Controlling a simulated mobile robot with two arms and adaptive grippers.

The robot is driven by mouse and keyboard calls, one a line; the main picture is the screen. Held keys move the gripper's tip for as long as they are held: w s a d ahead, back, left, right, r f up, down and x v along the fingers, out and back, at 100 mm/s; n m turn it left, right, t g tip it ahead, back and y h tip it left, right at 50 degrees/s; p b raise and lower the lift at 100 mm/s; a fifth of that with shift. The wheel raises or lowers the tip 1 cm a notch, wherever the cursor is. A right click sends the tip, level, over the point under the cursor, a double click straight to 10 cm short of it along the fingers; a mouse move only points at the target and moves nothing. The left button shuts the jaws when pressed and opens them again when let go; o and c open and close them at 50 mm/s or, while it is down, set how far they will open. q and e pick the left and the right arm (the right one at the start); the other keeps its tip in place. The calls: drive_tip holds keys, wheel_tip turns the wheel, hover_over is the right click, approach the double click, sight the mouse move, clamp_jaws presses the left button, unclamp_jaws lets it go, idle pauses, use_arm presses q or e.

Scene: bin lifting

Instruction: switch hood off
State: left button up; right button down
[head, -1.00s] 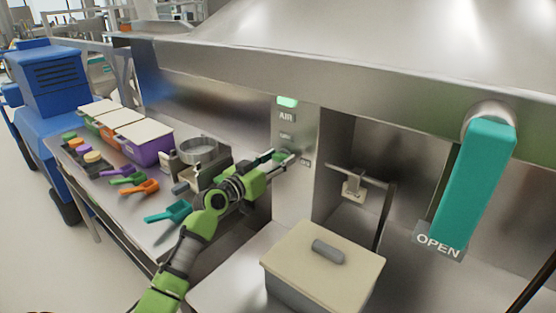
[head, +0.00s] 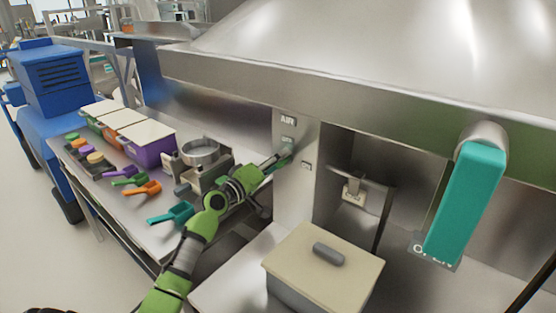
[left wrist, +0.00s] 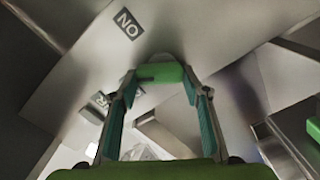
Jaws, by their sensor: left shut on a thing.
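The hood's switch (left wrist: 160,73) is a green bar between my fingertips in the left wrist view. In the head view it is small and mostly hidden by the fingers. My left gripper (head: 280,161) is shut on it, at the front of the steel panel (head: 294,195) under the AIR label (head: 287,121). An upside-down ON label (left wrist: 128,22) shows beyond the bar in the wrist view. The switch's exact position cannot be told. The steel hood (head: 340,100) hangs above, its edge covering the panel's top. My right gripper is not in view.
A teal handle (head: 465,200) hangs from the hood at right. Left, a bench holds colored bins (head: 150,140), scoops (head: 172,213) and a metal pot (head: 201,152). A blue machine (head: 50,80) stands behind.

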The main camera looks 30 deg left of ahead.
use_arm(q)
drive_tip(key=n+p, duration=0.1)
drive_tip(key=n, duration=0.2)
drive_tip(key=n+p, duration=0.1)
drive_tip(key=n, duration=0.2)
drive_tip(key=shift+a+f, duration=0.15)
drive_tip(key=shift+f, duration=0.05)
drive_tip(key=shift+n, duration=0.4)
drive_tip(key=o, duration=1.1)
drive_tip(key=s, duration=0.8)
drive_tip(key=s+a, duration=0.1)
drive_tip(key=s, duration=0.3)
drive_tip(key=shift+f, duration=0.1)
